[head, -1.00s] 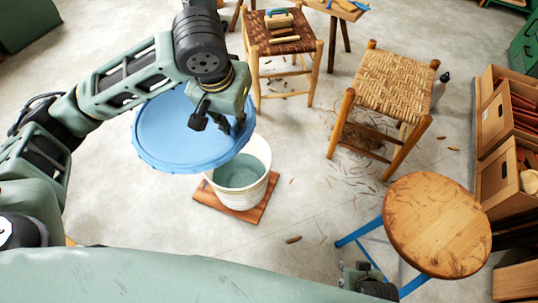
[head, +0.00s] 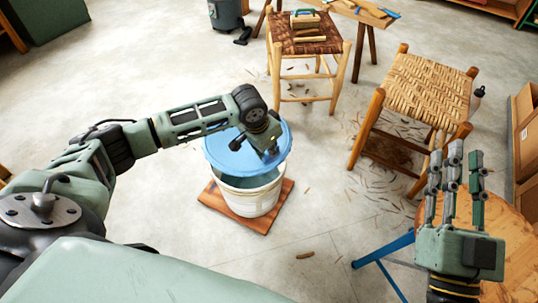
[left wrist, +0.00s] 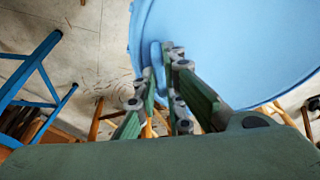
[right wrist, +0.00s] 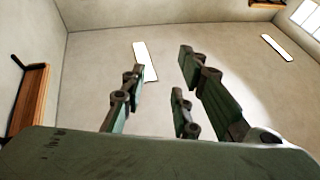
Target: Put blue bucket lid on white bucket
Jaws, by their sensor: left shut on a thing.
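The blue bucket lid (head: 224,152) is at the mouth of the white bucket (head: 250,196) in the head view, tilted, with part of the opening still showing at its front. My left gripper (head: 268,150) is shut on the lid at its right side. In the left wrist view the lid (left wrist: 235,45) fills the upper right, with its rim between my left fingers (left wrist: 165,75). Whether the lid touches the bucket's rim is hard to tell. My right gripper (head: 455,175) is raised, fingers up and apart, open and empty. It also shows empty in the right wrist view (right wrist: 165,85).
The bucket stands on a reddish-brown board (head: 220,204) on the floor. A round wooden stool (head: 520,235) with blue legs is behind my right gripper. Two woven stools (head: 428,92) (head: 300,40) stand beyond. Floor left of the bucket is clear.

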